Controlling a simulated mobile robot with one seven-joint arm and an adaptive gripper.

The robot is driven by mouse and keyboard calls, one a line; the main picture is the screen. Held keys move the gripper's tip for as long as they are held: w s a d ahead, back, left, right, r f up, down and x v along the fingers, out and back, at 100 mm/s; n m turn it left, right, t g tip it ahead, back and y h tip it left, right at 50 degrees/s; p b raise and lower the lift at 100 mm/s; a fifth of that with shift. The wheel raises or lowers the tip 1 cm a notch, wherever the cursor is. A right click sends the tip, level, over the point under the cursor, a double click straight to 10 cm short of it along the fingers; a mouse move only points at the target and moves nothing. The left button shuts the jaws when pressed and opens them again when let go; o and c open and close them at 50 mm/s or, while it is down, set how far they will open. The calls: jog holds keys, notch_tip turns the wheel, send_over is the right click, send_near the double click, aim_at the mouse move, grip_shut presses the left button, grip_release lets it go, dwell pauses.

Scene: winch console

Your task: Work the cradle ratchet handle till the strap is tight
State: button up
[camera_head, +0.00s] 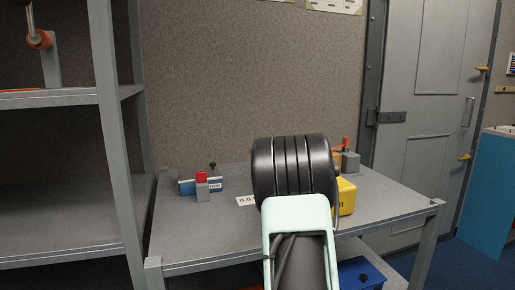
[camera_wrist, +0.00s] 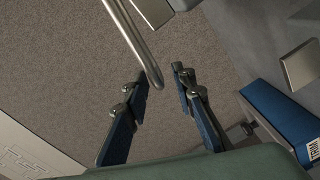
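In the wrist view my gripper (camera_wrist: 163,83) is open, its two dark blue fingers apart. A bent grey metal bar (camera_wrist: 133,30) comes down from the top, and its rounded end shows between the fingertips. I cannot tell whether it touches them, or whether it is the ratchet handle. In the head view my arm covers the middle of the table and hides my gripper. No strap can be made out. A grey block with an orange-red lever (camera_head: 346,143) stands at the table's back right, partly behind my arm.
On the grey table (camera_head: 388,205) stand a blue labelled box (camera_head: 214,185), a red-topped grey block (camera_head: 202,188) and a yellow box (camera_head: 346,196), partly hidden by my arm. A shelf (camera_head: 60,98) is at the left. A blue bin (camera_head: 358,274) is below the table.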

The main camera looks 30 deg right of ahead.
jog(key=shift+r, duration=0.2)
notch_tip(320, 180, up, 10)
jog(key=shift+f, duration=0.1)
dwell(0.4)
